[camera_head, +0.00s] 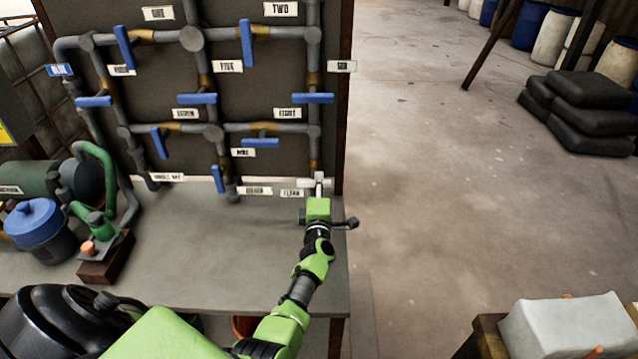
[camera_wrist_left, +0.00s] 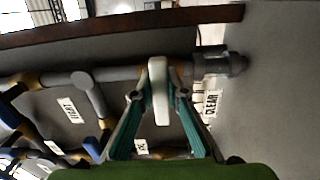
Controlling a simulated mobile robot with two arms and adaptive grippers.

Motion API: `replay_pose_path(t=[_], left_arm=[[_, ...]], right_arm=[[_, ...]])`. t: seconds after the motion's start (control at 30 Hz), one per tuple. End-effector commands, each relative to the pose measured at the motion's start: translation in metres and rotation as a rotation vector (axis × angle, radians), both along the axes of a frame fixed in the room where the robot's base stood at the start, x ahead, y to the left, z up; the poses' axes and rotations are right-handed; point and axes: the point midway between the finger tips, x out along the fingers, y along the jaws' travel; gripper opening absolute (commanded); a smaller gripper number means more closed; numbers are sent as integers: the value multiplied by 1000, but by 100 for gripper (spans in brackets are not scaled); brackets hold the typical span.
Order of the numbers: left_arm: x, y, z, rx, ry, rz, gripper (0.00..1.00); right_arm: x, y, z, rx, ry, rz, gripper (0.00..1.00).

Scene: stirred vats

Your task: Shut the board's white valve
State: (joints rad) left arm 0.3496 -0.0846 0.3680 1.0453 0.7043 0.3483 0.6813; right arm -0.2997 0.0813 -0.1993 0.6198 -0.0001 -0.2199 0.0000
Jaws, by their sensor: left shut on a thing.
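The board's white valve (camera_head: 319,182) sits low at the board's right edge, on the upright pipe beside a small label. In the left wrist view its white handle (camera_wrist_left: 158,85) lies crosswise to the grey pipe. My left gripper (camera_head: 318,193) reaches it from the front, above the bench's right end. In the left wrist view the teal fingers of my left gripper (camera_wrist_left: 159,97) stand on either side of the handle and are shut on it. The gripper body hides part of the valve in the head view. My right gripper does not show.
The dark board (camera_head: 262,65) carries grey pipes and several blue-handled valves, one (camera_head: 262,143) up and left of my gripper. A green pump (camera_head: 97,222) and a blue-lidded pot (camera_head: 36,225) stand on the bench (camera_head: 215,262) at left.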

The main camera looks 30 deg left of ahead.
Motion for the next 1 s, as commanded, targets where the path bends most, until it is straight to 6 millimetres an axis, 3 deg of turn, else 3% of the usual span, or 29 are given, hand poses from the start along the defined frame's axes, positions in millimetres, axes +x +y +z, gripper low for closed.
replay_pose_path(t=[0.3, 0.33, 0.4, 0.77, 1.0], left_arm=[[-1, -1, -2, 4, 6, -1, 0], [-1, -1, -2, 4, 6, -1, 19], [-1, -1, -2, 4, 6, -1, 31], [0, 0, -1, -7, -3, -1, 31], [-1, 0, 2, -197, -121, 0, 31]], right_arm=[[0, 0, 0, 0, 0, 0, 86], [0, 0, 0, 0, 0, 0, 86], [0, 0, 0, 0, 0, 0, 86], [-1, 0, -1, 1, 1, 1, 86], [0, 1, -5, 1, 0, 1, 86]])
